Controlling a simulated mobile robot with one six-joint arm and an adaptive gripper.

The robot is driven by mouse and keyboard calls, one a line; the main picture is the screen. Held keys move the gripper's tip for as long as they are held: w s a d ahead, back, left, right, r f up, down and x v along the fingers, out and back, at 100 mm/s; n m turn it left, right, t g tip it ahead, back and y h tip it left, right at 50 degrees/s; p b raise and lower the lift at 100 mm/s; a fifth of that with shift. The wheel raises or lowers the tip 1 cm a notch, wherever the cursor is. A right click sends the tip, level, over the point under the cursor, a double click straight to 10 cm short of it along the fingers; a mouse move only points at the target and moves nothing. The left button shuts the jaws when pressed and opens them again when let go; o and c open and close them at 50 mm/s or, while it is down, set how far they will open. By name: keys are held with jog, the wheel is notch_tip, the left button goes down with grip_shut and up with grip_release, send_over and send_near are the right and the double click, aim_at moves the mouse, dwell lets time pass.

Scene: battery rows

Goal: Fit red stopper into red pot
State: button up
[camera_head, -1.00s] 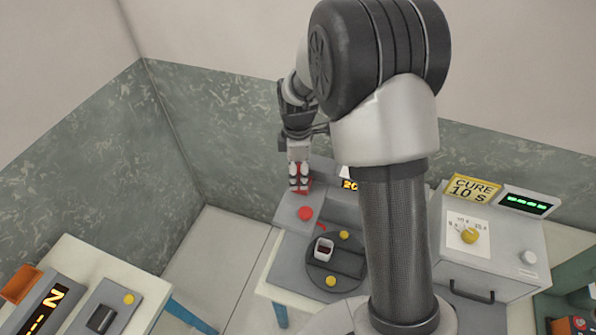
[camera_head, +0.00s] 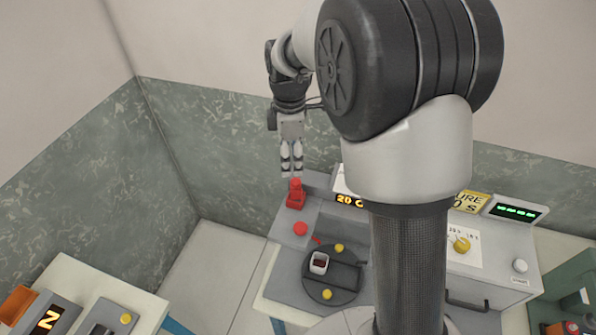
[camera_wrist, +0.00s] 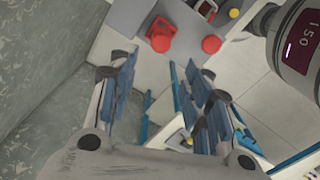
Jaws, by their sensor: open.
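A red piece with a narrow upright top and a wider base (camera_head: 296,195) stands on the back left of the grey machine; I take it for the red stopper, perhaps in a red holder. It also shows in the wrist view (camera_wrist: 161,34). A round red knob or cap (camera_head: 300,229) is in front of it. A small white cup, dark red inside (camera_head: 319,263), sits on the dark round plate; whether it is the red pot I cannot tell. My gripper (camera_head: 291,174) is open and empty, pointing down just above the red piece.
The dark round plate (camera_head: 346,275) carries two yellow knobs. A control box with a yellow dial (camera_head: 461,244) stands right, partly behind my arm. A separate table (camera_head: 88,271) is at lower left, with floor between.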

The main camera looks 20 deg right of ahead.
jog(key=s+r+m+t, duration=0.1)
jog(key=s+r+m, duration=0.3)
jog(key=s+r, duration=0.25)
jog(key=s+r+m+t, duration=0.1)
jog(key=s+m, duration=0.4)
jog(key=s, duration=0.5)
jog(key=s+r+m+t, duration=0.2)
jog(key=s+m, duration=0.4)
jog(key=s, duration=0.4)
jog(key=shift+d+r+m+t, duration=0.3)
jog(key=shift+d+r, duration=0.1)
jog(key=shift+r, duration=0.15)
jog(key=shift+s, duration=0.15)
